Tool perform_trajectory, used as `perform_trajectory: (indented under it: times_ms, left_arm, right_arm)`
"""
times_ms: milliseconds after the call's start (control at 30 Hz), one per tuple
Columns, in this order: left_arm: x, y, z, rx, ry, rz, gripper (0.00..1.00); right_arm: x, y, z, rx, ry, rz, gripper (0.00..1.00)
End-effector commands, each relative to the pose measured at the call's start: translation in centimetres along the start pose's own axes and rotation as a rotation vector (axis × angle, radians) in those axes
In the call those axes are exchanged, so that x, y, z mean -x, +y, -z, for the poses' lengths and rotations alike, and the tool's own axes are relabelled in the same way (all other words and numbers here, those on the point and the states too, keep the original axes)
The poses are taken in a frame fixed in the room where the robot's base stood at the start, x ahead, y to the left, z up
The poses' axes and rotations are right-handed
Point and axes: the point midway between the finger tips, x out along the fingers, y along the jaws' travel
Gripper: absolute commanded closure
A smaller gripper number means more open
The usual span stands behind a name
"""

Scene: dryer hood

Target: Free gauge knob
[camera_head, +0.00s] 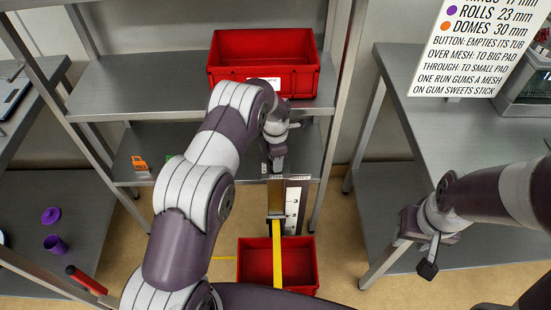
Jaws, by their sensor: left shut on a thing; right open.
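A dark upright gauge with a white scale (292,207) stands below the front edge of the middle shelf. A yellow strip (277,250) runs down from it. My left gripper (277,163) points down at the shelf edge, just above the gauge. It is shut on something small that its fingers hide. I cannot make out the gauge knob or tell whether it is the thing held.
A red bin (262,85) stands on the upper shelf (140,92). Another red bin (252,262) is on the floor below the gauge. A small orange item (139,163) sits on the middle shelf. The right-hand table (450,125) is mostly clear. Metal shelf posts flank the gauge.

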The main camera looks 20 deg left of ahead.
Motion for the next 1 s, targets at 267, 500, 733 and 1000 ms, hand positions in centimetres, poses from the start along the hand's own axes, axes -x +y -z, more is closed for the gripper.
perform_trajectory:
  times_ms: [267,500,733,1000]
  left_arm:
    - [0.38,0.31,-0.15,0.049,-0.005,-0.009,0.87]
    - [0.4,0.32,-0.16,0.054,-0.006,-0.009,0.87]
    - [0.39,0.31,-0.16,0.053,-0.006,-0.009,0.34]
    - [0.2,0.14,-0.07,0.052,-0.003,-0.004,0.31]
  right_arm:
    - [-0.01,0.0,0.0,0.0,0.0,0.0,0.57]
    - [-0.01,0.0,0.0,0.0,0.0,0.0,0.57]
    - [-0.01,0.0,0.0,0.0,0.0,0.0,0.57]
    - [-0.04,0.0,0.0,0.0,0.0,0.0,0.57]
